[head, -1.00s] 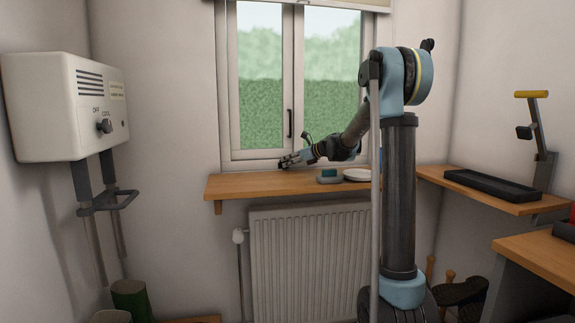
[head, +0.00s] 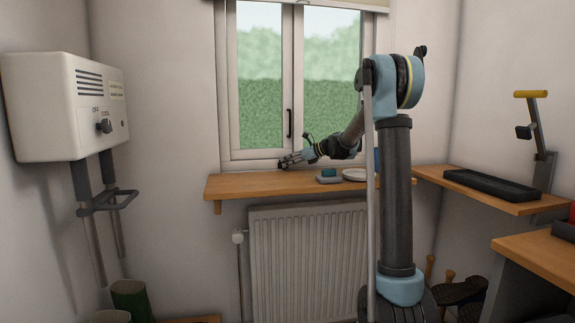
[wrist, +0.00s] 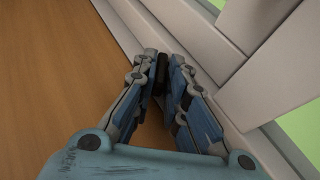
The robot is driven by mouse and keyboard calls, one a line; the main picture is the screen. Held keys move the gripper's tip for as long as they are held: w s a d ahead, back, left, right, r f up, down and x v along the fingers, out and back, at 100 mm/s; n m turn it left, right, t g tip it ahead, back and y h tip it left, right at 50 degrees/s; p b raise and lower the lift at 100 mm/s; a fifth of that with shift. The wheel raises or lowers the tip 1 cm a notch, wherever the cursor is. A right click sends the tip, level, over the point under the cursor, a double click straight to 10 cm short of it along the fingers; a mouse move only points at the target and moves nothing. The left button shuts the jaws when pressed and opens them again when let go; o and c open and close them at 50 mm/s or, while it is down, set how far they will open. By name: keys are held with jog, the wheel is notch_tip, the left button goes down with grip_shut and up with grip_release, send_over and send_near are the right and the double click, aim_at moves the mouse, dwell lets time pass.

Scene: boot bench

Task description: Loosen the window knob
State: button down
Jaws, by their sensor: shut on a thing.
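My gripper (head: 282,163) is low at the foot of the window (head: 232,130), just above the wooden sill board. In the wrist view my gripper (wrist: 161,75) has its fingers closed around a small dark thing at their tips, beside the pale window frame (wrist: 190,35). This dark thing looks to be the window knob (wrist: 161,66); the fingers hide most of it. In the head view the gripper hides it. A dark upright window handle (head: 290,123) is on the middle frame, above my gripper and apart from it.
On the sill board (head: 245,185) are a teal block on a grey base (head: 329,176) and a white plate (head: 356,175), below my arm. A radiator (head: 305,250) stands under the board. A white heater box (head: 65,110) hangs at left. The board's left part is clear.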

jog(key=shift+w+d+n+g+y, duration=0.1)
jog(key=shift+w+n+g+y, duration=0.1)
jog(key=shift+n+g, duration=0.4)
jog(key=shift+w+n+g+y, duration=0.1)
jog(key=shift+n+g+y, duration=0.1)
jog(key=shift+n+g, duration=0.35)
jog(key=c, duration=2)
grip_release()
jog(key=shift+o, duration=0.2)
jog(key=shift+s, duration=0.1)
